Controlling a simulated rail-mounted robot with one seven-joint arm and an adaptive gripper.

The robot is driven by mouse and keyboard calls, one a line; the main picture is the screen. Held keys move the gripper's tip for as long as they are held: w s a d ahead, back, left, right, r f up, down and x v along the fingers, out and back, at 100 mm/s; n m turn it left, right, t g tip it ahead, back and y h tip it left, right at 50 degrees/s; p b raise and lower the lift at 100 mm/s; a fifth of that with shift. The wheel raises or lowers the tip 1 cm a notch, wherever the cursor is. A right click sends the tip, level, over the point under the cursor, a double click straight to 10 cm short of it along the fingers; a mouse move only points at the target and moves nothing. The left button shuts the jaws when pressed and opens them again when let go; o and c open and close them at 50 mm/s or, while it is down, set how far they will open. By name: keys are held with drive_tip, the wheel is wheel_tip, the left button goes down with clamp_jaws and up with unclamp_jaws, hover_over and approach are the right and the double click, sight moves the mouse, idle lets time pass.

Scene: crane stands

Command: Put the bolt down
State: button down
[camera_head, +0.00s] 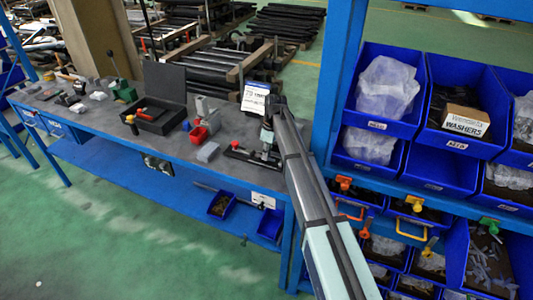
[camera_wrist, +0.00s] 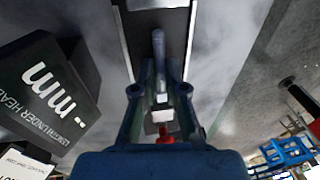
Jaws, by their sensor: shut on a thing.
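In the wrist view the two blue fingers of my gripper (camera_wrist: 158,92) are closed around a grey rod-like bolt (camera_wrist: 158,62), which points away from the palm. A small white block and a red piece show between the fingers nearer the palm; I cannot tell what they belong to. Beyond the bolt is a black strip with bright metal edges (camera_wrist: 159,18); I cannot tell whether the bolt touches it. In the head view my gripper (camera_head: 268,140) is low over the right end of the workbench (camera_head: 200,122), beside a flat black fixture (camera_head: 250,155). The bolt cannot be made out there.
A black block marked "mm" and "length under head" (camera_wrist: 50,88) stands close left in the wrist view. A white sign (camera_head: 255,98) stands behind my gripper. Blue bins (camera_head: 385,90) fill the right rack.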

drive_tip(key=shift+f, duration=0.1)
drive_tip(key=c, duration=1.2)
unclamp_jaws()
drive_tip(key=r+b, duration=0.1)
drive_tip(key=r, duration=0.3)
drive_tip(key=w+d+r+b, duration=0.1)
drive_tip(key=r, duration=0.3)
drive_tip(key=r+b, duration=0.1)
drive_tip(key=r, duration=0.3)
drive_tip(key=shift+w+d, duration=0.2)
drive_tip(key=shift+d, duration=0.15)
